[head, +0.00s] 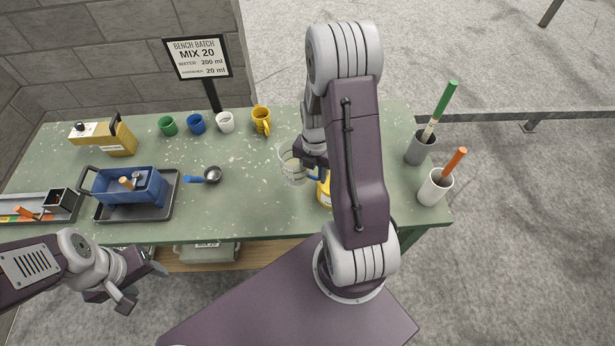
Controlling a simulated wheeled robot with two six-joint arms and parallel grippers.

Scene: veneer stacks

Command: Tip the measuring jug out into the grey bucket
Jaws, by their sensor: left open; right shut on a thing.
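The clear measuring jug (291,166) is near the middle of the green bench, with something pale inside it. My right gripper (312,158) is at the jug's right side, shut on it; my own arm hides most of the grip. I cannot tell whether the jug's base touches the bench. My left gripper (143,285) is open and empty, in front of the bench at lower left.
A yellow tin (323,192) is partly behind my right arm. Grey (419,149) and white (434,189) pots hold sticks at right.

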